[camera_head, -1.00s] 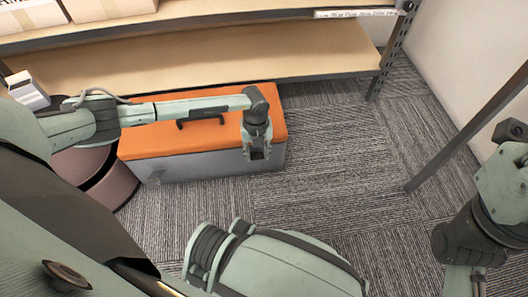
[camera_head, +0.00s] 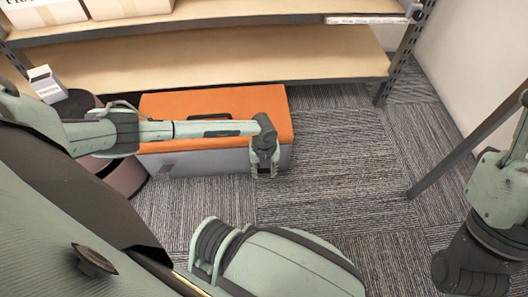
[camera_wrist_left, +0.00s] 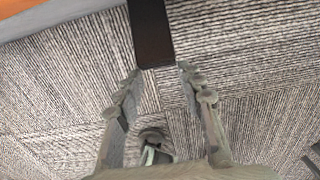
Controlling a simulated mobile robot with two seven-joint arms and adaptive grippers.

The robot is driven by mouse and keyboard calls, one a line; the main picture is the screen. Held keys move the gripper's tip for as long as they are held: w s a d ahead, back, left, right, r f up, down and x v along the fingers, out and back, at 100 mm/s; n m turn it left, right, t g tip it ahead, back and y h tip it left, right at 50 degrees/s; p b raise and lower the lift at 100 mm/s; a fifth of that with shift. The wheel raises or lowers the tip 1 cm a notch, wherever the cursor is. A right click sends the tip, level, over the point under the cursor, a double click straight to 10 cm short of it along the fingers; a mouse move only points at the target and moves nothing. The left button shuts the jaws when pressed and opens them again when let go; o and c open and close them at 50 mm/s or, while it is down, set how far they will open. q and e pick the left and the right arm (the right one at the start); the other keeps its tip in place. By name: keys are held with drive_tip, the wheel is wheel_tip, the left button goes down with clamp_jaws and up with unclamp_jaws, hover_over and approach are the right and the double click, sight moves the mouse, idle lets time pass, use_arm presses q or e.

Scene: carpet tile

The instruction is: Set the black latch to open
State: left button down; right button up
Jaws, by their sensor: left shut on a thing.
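A storage box with an orange lid (camera_head: 185,105) and grey body (camera_head: 205,162) stands on the carpet, lid down. In the left wrist view, the black latch (camera_wrist_left: 150,32) is a dark flat strip that comes down from the top of the picture beside the box. My left gripper (camera_head: 264,172) is at the box's front right. In the left wrist view its fingertips (camera_wrist_left: 159,72) sit on either side of the latch's lower end, shut on it. In the head view the gripper hides the latch. My right gripper is out of the picture.
A wooden shelf (camera_head: 230,60) stands behind and above the box, with cartons (camera_head: 125,8) on its upper board. A small white box (camera_head: 47,84) sits on a dark round-topped thing at the left. A metal post (camera_head: 465,150) stands at the right. The carpet (camera_head: 330,185) between is open.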

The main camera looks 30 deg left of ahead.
use_arm(q)
drive_tip(key=shift+s+d+f, duration=0.35)
drive_tip(key=shift+s, duration=0.15)
drive_tip(key=c, duration=1.3)
unclamp_jaws()
drive_tip(key=shift+o, duration=1.7)
drive_tip(key=shift+w+a+r, duration=0.1)
drive_tip(key=shift+w+a, duration=0.1)
drive_tip(key=shift+w, duration=0.05)
drive_tip(key=shift+r, duration=0.1)
wheel_tip(320, 180, up, 12)
drive_tip(key=shift+c, duration=0.2)
